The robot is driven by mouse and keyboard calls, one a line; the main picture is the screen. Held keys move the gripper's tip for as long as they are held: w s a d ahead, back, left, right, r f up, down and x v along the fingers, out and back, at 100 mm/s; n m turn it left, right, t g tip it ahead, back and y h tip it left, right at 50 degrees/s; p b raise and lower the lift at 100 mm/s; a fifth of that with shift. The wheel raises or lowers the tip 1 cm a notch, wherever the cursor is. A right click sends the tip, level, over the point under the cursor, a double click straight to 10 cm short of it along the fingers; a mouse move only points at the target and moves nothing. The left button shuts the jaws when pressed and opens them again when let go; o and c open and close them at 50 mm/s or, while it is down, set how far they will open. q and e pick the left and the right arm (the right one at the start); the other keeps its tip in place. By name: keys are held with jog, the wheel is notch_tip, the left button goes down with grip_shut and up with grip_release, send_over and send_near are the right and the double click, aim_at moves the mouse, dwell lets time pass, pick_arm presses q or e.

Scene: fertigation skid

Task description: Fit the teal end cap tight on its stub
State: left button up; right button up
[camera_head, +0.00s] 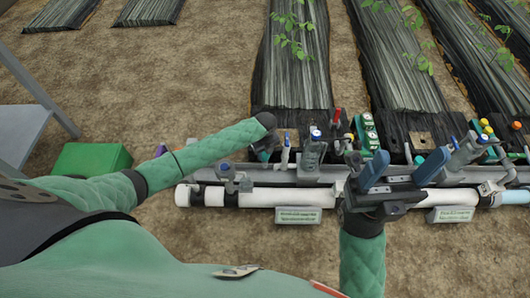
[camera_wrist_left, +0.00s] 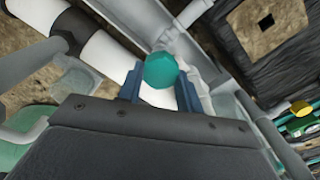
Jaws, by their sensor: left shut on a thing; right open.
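The teal end cap (camera_wrist_left: 161,70) shows in the left wrist view, between the two blue fingers of my left gripper (camera_wrist_left: 160,85), which is shut on it. A white surface shows just below the cap; I cannot tell whether it is the stub.
A white pipe (camera_head: 270,197) runs along the front of the grey rail. Valves and small fittings (camera_head: 313,150) crowd the rail between the grippers. A green box (camera_head: 92,159) stands on the soil at left, by a grey table (camera_head: 20,130). Planted beds (camera_head: 295,60) lie behind.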

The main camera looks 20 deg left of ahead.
pick_arm(q)
jog(key=shift+f+p, duration=0.5)
jog(key=shift+f, duration=0.55)
dwell(0.9)
jog(key=o, duration=0.6)
jog(key=shift+o, duration=0.2)
jog(key=shift+f, duration=0.4)
jog(key=c, duration=0.4)
jog(key=shift+o, duration=0.2)
jog(key=shift+r+m+p, duration=0.1)
jog(key=shift+m+p, duration=0.25)
jog(key=shift+m, duration=1.35)
jog(key=shift+f, duration=0.2)
